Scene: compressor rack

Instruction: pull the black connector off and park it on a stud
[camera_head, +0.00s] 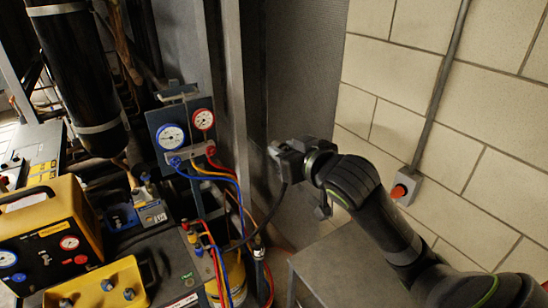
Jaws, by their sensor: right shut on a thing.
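My right gripper (280,152) is at the middle of the head view, in front of the grey mesh panel. It is shut on the black connector, which is mostly hidden by the dark fingers. A black cable (279,204) hangs from the gripper and curves down to the left toward the hoses. I cannot tell whether the connector touches anything behind it. No stud can be made out clearly. My left gripper is not in view.
A gauge manifold (187,130) with blue, red and yellow hoses stands left of the gripper. A yellow gauge case (45,235) is at the far left. A grey box top (345,262) lies below my right arm. A block wall (490,120) closes the right side.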

